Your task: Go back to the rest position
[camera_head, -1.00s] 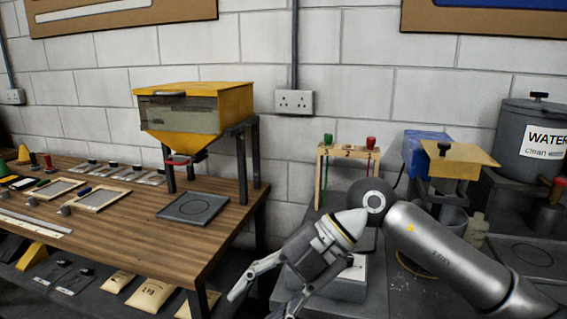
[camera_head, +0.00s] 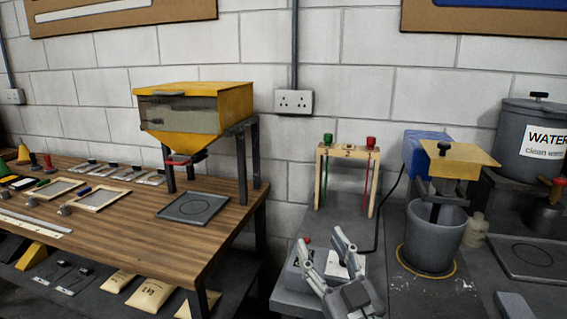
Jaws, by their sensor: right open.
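My right gripper (camera_head: 322,262) is at the bottom of the head view, right of centre. Its two fingers point up and away and stand apart, with nothing between them. It is in front of a small grey box (camera_head: 298,270) with a red knob and a white top part, and partly hides it. I cannot tell whether it touches the box. Most of my right arm is out of the picture. My left gripper is not in view.
A wooden table (camera_head: 225,222) with a yellow hopper (camera_head: 205,108) stands left. On the grey bench right are a wooden rack (camera_head: 347,152) with green and red handled tools, a grey bucket (camera_head: 434,240) under a blue machine (camera_head: 425,150), and a water tank (camera_head: 530,130).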

